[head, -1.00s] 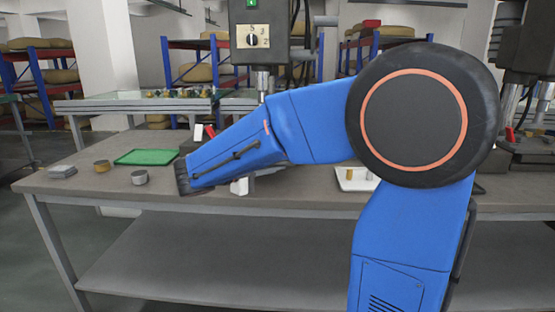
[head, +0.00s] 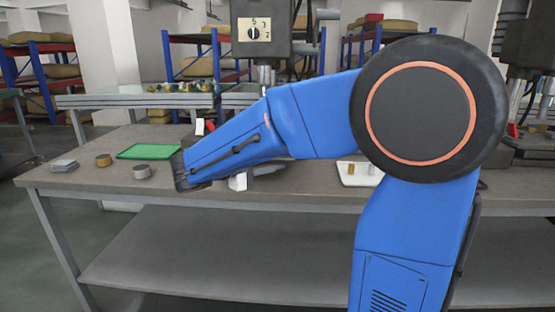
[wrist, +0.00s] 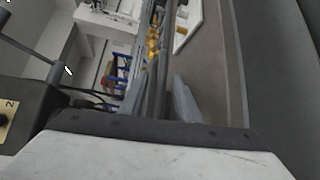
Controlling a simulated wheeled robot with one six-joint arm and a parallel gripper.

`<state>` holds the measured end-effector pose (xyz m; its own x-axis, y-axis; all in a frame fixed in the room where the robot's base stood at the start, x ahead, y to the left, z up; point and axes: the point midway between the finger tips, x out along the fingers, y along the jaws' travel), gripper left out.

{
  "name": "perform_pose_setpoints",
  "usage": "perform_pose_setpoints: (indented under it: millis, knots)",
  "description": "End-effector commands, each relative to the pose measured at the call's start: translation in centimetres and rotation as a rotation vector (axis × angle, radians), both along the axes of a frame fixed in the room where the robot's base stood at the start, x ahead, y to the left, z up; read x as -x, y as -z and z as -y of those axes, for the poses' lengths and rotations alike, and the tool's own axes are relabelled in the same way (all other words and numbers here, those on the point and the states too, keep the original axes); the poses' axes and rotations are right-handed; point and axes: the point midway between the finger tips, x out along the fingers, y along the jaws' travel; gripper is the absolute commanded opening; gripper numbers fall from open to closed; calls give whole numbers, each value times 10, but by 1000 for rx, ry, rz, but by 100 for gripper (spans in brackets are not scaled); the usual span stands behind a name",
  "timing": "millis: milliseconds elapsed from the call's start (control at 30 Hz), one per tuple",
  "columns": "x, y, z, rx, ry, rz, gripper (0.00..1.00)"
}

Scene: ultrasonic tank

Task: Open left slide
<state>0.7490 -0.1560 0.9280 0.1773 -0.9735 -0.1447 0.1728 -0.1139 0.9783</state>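No part that I can clearly name as the left slide shows. A grey machine (head: 270,40) with a numbered dial stands over the bench behind my arm; its dial side also shows at the left edge of the wrist view (wrist: 20,112). My forearm hides the machine's lower part. A small white block (head: 238,182) shows just below my forearm.
The bench (head: 105,190) holds a green tray (head: 158,151), a brass cup (head: 103,160), a grey cup (head: 142,171) and a flat grey stack (head: 64,165). A white tray (head: 350,180) with small brass parts lies right of my forearm.

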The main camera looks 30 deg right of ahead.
Motion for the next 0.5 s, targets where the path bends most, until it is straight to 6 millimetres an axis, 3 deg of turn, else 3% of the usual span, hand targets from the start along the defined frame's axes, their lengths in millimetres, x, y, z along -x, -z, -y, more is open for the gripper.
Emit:
perform_pose_setpoints:
  millis: [500]
  knots:
    - [14, -11, -81, -1, -5, 0, 30]
